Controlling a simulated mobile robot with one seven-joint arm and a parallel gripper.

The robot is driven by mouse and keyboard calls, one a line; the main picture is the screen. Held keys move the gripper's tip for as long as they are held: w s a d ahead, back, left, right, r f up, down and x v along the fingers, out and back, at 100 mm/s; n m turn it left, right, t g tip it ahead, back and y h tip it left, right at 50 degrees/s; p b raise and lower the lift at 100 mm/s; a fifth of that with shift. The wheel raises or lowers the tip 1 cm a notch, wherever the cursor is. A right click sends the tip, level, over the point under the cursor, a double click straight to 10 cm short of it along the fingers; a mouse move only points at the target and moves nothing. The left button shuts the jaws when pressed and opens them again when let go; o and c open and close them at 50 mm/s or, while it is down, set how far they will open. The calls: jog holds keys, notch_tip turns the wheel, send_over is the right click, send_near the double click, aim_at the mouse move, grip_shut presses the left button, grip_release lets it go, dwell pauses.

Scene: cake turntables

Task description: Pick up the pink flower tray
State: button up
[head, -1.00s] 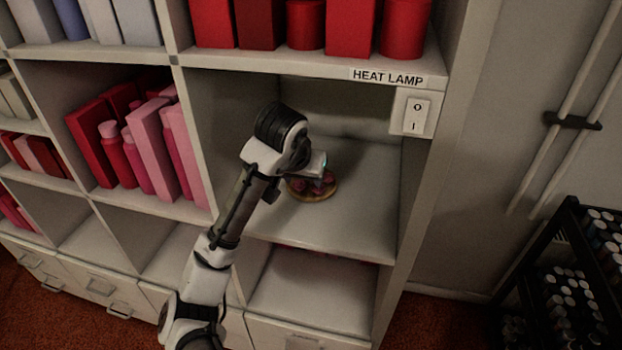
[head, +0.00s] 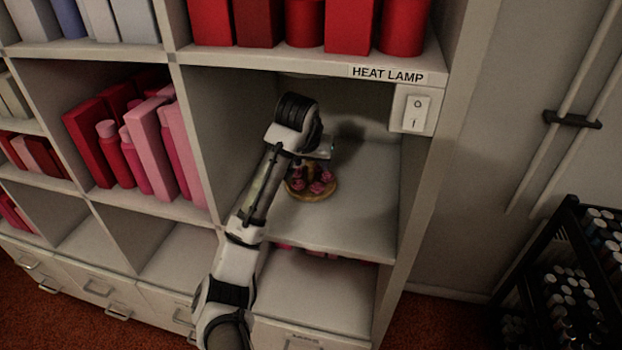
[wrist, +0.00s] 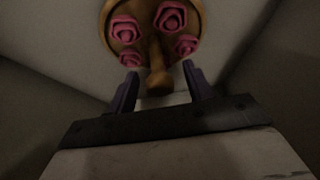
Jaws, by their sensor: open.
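The pink flower tray (head: 312,195) is a round golden-brown tray with several pink roses. It lies on the shelf under the heat lamp label, partly hidden by my arm in the head view. In the wrist view the tray (wrist: 151,45) is at the top, with a knob-ended post (wrist: 157,82) at its middle. My gripper (wrist: 157,80) is open, with one dark finger on each side of the post's knob. I cannot tell whether the fingers touch it. In the head view my gripper is mostly hidden behind my wrist, above the tray.
The cubby's shelf board (head: 350,225) is otherwise clear to the right of the tray. A divider wall (head: 225,130) stands close on the left. A shelf with red items (head: 350,25) is overhead. A switch (head: 415,113) sits on the right post.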

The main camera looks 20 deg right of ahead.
jog(key=shift+c, duration=0.2)
grip_shut()
jog(key=shift+r, duration=0.1)
